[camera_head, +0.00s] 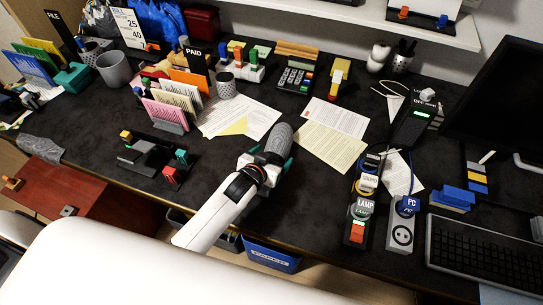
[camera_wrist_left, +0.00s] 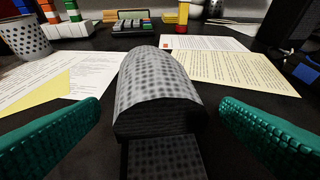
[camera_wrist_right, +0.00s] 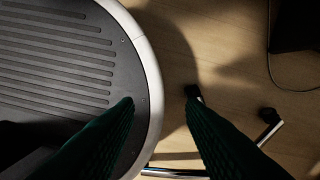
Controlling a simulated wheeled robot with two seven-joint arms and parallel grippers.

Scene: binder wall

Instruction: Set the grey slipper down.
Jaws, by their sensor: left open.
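The grey slipper (camera_head: 280,138) lies on the dark desk in front of the sheets of paper, its rounded toe pointing away from me. In the left wrist view the slipper (camera_wrist_left: 158,82) fills the middle, and its checkered upper and flat sole part show. My left gripper (camera_head: 270,158) is open around its near end. Its green fingers stand on either side of the slipper, with a gap at each side. My right gripper (camera_wrist_right: 160,103) is open and empty, over the floor and beside a round ribbed base. It does not show in the head view.
Papers (camera_head: 332,133) lie behind and right of the slipper. A power strip (camera_head: 401,232) and a labelled LAMP switch (camera_head: 358,222) stand to the right, near a keyboard (camera_head: 480,250). A dark block holder (camera_head: 155,155) stands left. A grey soft item (camera_head: 40,149) lies at the left desk edge.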

